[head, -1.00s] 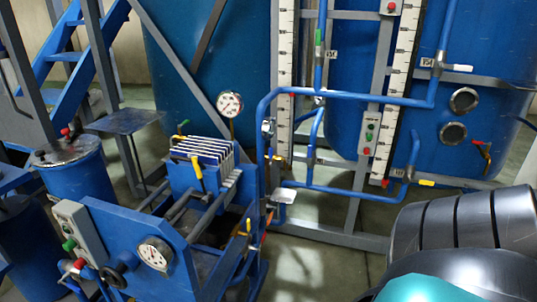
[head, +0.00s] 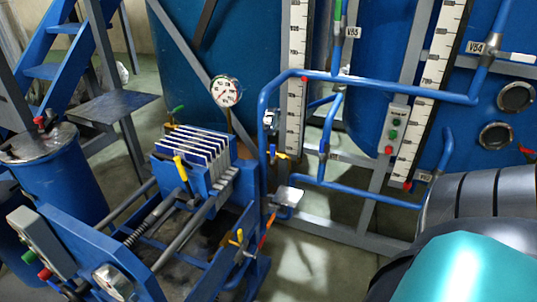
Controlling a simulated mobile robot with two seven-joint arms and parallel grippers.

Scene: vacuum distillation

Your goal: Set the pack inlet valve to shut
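A blue filter press with a pack of white plates (head: 200,143) stands left of centre in the head view. Several coloured valve handles show around it: a yellow handle (head: 180,168) at the pack's front, a green handle (head: 178,109) behind it, a small yellow handle (head: 238,238) and an orange-red handle (head: 267,230) on its right side. No readable label marks any of these as the pack inlet valve, so I cannot tell which it is or its setting. Neither gripper is in view; dark and teal parts of my own arm fill the lower right.
Blue pipes (head: 370,85) run right of the press before blue tanks (head: 225,45). A pressure gauge (head: 225,92) stands behind the pack. A blue drum (head: 60,180) and button box (head: 40,245) are at left. Some floor (head: 315,265) is clear in front of the grey frame.

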